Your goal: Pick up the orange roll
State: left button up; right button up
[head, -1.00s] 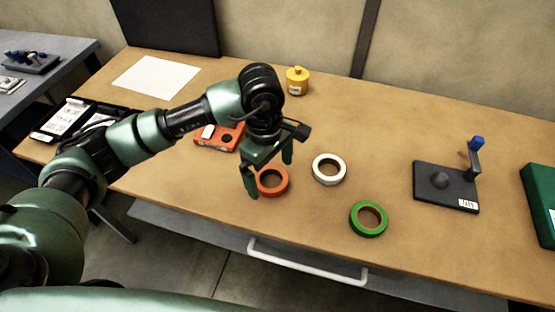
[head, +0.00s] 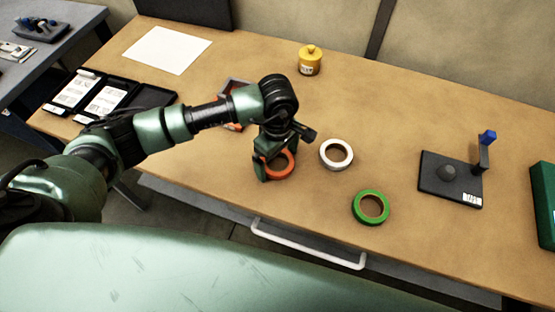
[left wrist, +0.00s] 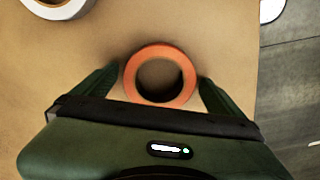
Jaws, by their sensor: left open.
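The orange roll (head: 282,166) lies flat on the wooden table near its front edge, partly hidden by my left gripper in the head view. In the left wrist view the orange roll (left wrist: 160,75) sits between the two spread fingers. My left gripper (head: 274,170) is open and points down at the roll. In the left wrist view the left gripper (left wrist: 160,85) has a finger on each side of the roll, with a small gap showing on the left; the right side looks close to it. My right gripper is not in view.
A white roll (head: 336,154) and a green roll (head: 371,207) lie to the right. A black stand (head: 451,181) is further right, and a yellow container (head: 310,61) stands at the back. An orange and grey item (head: 234,120) is partly behind my arm. A drawer handle (head: 306,245) runs below the table edge.

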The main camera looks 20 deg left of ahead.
pick_arm(q)
jog(key=c, duration=1.3)
jog(key=shift+c, duration=0.8)
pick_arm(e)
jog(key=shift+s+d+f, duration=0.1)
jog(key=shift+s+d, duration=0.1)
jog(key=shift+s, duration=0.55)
pick_arm(q)
jog(key=shift+w+r, duration=0.1)
jog(key=shift+r, duration=0.05)
